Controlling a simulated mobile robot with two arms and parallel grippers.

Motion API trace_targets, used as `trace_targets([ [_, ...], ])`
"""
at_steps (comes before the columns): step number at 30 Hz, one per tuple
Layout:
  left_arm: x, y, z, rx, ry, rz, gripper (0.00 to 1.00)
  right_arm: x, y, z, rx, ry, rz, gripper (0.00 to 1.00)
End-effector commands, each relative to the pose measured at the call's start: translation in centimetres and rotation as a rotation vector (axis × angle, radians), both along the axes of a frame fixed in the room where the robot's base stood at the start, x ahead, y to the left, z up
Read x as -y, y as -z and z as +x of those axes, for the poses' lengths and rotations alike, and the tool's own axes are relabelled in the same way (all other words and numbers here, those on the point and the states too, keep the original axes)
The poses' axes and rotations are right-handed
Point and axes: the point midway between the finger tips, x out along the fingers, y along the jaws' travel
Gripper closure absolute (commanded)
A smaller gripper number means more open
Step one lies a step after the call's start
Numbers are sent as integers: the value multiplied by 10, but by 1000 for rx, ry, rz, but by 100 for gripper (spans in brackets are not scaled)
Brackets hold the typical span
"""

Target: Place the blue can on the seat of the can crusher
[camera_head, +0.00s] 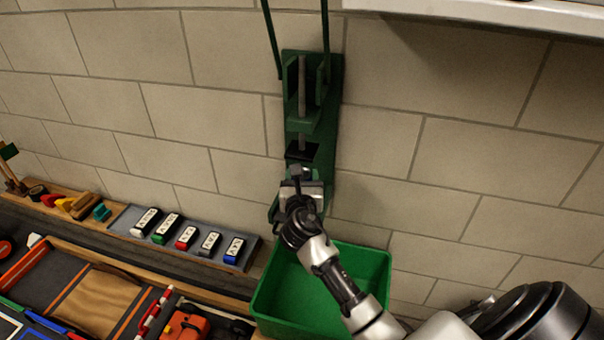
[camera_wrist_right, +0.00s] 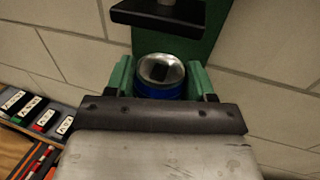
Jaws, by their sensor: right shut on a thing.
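The green can crusher (camera_head: 334,120) is mounted upright on the block wall. Its black press plate (camera_head: 303,152) is raised above the seat area and also shows at the top of the right wrist view (camera_wrist_right: 158,17). My right gripper (camera_head: 301,190) is at the crusher's lower end, shut on the can. My left gripper is out of view.
A green bin (camera_head: 372,272) stands below the crusher, under my right arm. To the left, a workbench holds a grey tray (camera_head: 128,218) with several labelled coloured blocks, and tools. A pale shelf (camera_head: 480,14) juts out at the upper right.

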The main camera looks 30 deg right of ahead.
Motion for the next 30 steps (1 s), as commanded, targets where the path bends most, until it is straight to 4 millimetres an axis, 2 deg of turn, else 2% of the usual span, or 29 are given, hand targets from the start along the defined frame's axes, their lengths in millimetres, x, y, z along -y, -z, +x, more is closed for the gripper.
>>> trace_targets([
  [8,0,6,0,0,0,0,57,24,2,35,1,1,2,72],
  [9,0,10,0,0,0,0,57,22,11,33,-2,0,3,72],
  [11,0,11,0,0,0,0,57,22,15,32,-2,-1,1,72],
  [23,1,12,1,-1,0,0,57,22,19,32,0,-1,0,72],
  [24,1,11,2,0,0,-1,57,22,18,32,0,-1,0,42],
  [28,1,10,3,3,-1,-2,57,22,17,32,0,-1,0,22],
  [30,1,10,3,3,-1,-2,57,22,17,32,0,-1,0,21],
])
